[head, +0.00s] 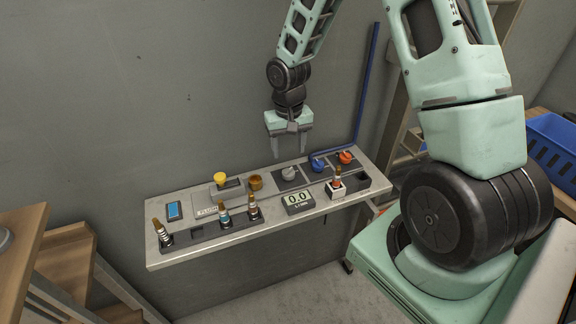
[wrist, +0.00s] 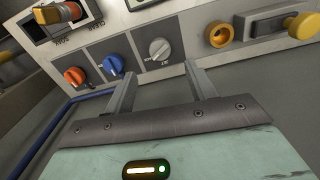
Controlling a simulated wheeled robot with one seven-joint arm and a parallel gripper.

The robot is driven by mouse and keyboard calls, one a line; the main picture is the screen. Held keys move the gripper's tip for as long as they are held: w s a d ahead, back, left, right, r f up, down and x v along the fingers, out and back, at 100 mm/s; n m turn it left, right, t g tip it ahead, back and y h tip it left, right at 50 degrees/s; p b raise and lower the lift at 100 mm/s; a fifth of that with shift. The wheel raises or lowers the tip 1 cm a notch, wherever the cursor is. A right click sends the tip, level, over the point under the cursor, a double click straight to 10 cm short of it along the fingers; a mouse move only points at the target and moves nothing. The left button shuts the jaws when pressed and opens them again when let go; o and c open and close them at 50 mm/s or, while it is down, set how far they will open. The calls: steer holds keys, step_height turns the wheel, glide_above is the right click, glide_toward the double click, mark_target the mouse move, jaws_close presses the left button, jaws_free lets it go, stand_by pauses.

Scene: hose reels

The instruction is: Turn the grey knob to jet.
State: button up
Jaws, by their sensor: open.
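The grey knob (head: 289,173) sits on a dark square plate on the grey panel shelf, between an orange-brown ring and a blue knob. My gripper (head: 291,155) is open and empty, pointing down just above and behind the grey knob. In the wrist view my gripper's fingers (wrist: 158,80) stand apart, with the knob beyond their tips and not touched.
A blue knob (head: 318,165) and an orange-red knob (head: 345,157) sit right of the grey knob. The orange-brown ring (head: 255,183) and a yellow knob (head: 220,178) are left. A display (head: 298,200) reads 0.0 in front. Several nozzles stand along the front edge. A blue pipe runs up the wall.

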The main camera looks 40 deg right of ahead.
mark_target(289, 170)
step_height(289, 170, down, 8)
steer(key=shift+f+p, duration=0.1)
steer(key=shift+p, duration=0.5)
steer(key=c, duration=1)
